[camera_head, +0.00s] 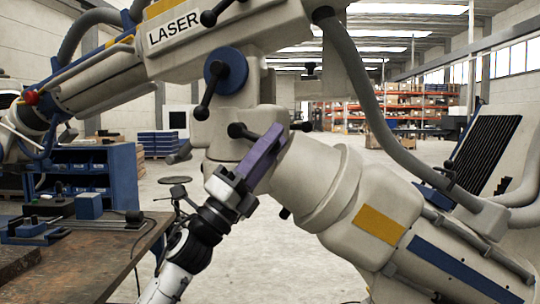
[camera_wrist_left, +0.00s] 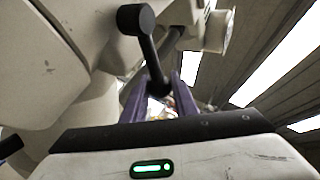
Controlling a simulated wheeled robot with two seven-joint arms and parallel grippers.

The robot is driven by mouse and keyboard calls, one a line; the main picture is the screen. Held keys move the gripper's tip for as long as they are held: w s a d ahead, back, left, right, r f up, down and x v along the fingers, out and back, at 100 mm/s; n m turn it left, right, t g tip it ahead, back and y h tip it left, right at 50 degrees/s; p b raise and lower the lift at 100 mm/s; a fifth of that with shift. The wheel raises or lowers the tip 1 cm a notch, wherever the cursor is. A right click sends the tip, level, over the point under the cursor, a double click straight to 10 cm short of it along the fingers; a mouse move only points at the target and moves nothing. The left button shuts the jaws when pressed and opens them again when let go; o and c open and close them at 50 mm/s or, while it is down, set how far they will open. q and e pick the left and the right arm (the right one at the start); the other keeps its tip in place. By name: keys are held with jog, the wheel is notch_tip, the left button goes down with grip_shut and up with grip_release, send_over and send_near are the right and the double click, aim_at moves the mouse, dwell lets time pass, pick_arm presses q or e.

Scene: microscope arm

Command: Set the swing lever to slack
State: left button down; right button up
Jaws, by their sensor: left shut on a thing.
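The microscope arm (camera_head: 330,190) is a large cream-white jointed arm marked LASER. A black lever with a round knob (camera_head: 238,130) sits at its middle joint, beside my purple fingers. My left gripper (camera_head: 270,145) reaches up from below to this joint. In the left wrist view a black lever (camera_wrist_left: 150,55) with a cylindrical knob runs down between the purple fingers (camera_wrist_left: 162,95), which are shut on it. The fingers hide part of the lever in the head view. My right gripper is not in view.
Another black lever (camera_head: 208,95) on a blue disc is just above. A grey hose (camera_head: 365,100) curves down the right side. A wooden workbench (camera_head: 100,262) with blue devices (camera_head: 88,205) stands at lower left. Open floor lies behind.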

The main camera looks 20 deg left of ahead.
pick_arm(q)
jog(key=shift+r, duration=0.1)
dwell(0.4)
jog(key=c, duration=1.7)
grip_release()
jog(key=shift+s+f, duration=0.1)
jog(key=shift+f, duration=0.15)
jog(key=b+v, duration=0.2)
jog(key=v, duration=0.7)
jog(key=shift+s+a+f, duration=0.1)
jog(key=shift+s+f, duration=0.15)
jog(key=shift+s, duration=0.05)
